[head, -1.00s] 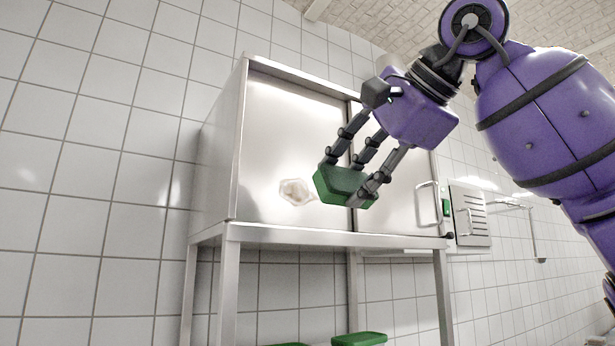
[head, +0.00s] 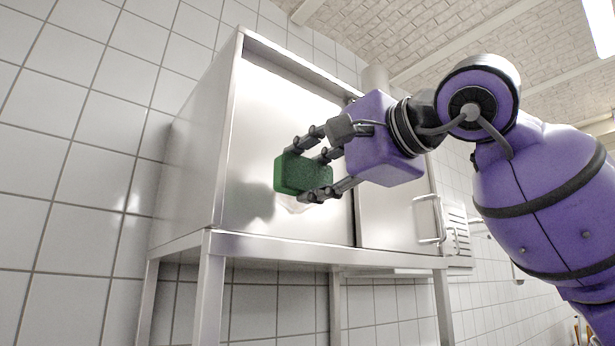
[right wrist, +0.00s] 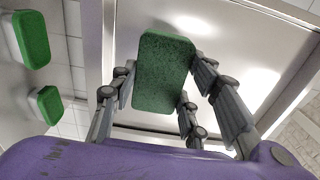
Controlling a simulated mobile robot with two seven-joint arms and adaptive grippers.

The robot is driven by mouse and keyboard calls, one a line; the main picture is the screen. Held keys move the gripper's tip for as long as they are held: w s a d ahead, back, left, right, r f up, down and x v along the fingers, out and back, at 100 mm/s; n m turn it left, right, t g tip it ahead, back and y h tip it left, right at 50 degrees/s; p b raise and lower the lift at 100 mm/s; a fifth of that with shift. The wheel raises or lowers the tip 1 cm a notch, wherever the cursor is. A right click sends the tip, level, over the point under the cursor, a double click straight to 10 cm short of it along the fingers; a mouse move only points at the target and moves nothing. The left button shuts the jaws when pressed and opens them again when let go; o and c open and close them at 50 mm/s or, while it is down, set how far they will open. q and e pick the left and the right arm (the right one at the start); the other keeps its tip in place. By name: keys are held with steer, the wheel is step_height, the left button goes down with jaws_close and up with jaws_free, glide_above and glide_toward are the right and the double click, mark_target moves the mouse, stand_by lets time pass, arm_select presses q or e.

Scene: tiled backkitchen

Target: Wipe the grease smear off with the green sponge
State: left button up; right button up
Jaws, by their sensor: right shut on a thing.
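The sponge (right wrist: 162,72) also shows between the fingers in the right wrist view; the smear cannot be made out there. My left gripper is out of view.
The steel cabinet (head: 190,165) stands on a legged frame (head: 212,275) against a white tiled wall. Its right door has a bar handle (head: 428,220). Two green-topped objects (right wrist: 32,38) show at the left of the right wrist view. The space left of the cabinet is clear.

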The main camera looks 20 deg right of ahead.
steer(key=shift+x, duration=2.4)
steer(key=shift+x, duration=1)
steer(key=shift+d, duration=0.1)
steer(key=shift+w+d, duration=1.85)
steer(key=shift+d, duration=3.15)
steer(key=s+a, duration=0.1)
steer(key=a, duration=0.2)
steer(key=s+a, duration=0.1)
steer(key=a, duration=0.2)
steer(key=s+a, duration=0.1)
steer(key=a, duration=0.3)
steer(key=shift+s+a, duration=0.15)
steer(key=shift+s, duration=0.15)
steer(key=w+d, duration=0.3)
steer(key=d, duration=0.7)
steer(key=shift+w, duration=0.3)
